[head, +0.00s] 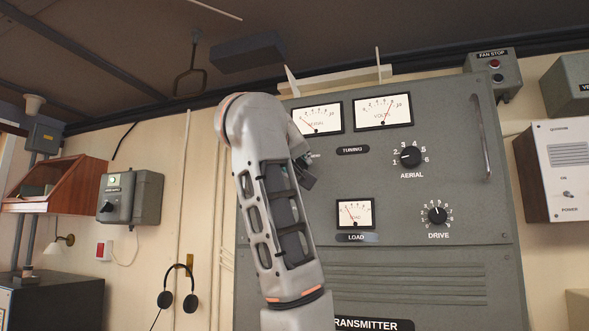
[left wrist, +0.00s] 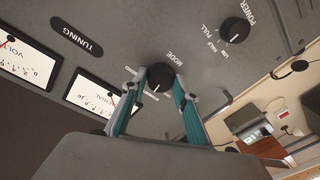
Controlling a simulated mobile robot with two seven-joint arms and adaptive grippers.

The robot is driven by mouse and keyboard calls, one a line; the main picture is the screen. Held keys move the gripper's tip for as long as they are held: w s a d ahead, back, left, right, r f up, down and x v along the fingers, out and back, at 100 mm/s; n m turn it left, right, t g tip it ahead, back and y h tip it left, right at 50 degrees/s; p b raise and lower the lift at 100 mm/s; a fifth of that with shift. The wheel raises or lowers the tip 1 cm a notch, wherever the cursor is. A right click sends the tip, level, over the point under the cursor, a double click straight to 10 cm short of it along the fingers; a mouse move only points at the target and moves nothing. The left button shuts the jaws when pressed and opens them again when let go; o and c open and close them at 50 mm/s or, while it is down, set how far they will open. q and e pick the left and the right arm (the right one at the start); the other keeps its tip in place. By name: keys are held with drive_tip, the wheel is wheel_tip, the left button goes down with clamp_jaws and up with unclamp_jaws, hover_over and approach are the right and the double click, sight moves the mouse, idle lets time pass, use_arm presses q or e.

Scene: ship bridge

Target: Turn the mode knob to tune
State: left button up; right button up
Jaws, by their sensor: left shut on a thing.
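The mode knob (left wrist: 160,77) is a round black knob with a white pointer line on the grey transmitter panel, under the word MODE in the left wrist view. The two teal-lined fingers of my left gripper (left wrist: 159,84) are closed around it, one on each side. The pointer line aims toward the bottom of that picture, slightly left. In the head view my left arm hides the knob. My right gripper is in neither view.
A power knob (left wrist: 235,30) sits near the mode knob. The transmitter cabinet (head: 470,150) also carries meters, an aerial knob (head: 410,157), a drive knob (head: 437,215) and a handle (head: 480,135). Headphones (head: 179,290) hang on the wall at left.

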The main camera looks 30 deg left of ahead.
use_arm(q)
drive_tip(key=shift+m+t+b, duration=0.3)
drive_tip(key=shift+m+b, duration=0.85)
drive_tip(key=shift+m, duration=1.75)
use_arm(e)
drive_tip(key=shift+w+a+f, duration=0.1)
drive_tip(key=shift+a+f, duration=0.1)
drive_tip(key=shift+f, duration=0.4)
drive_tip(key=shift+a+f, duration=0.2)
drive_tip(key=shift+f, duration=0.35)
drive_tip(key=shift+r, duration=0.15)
use_arm(q)
drive_tip(key=o, duration=1.1)
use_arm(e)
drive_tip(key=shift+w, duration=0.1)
use_arm(q)
drive_tip(key=v, duration=0.7)
drive_tip(key=shift+s, duration=0.25)
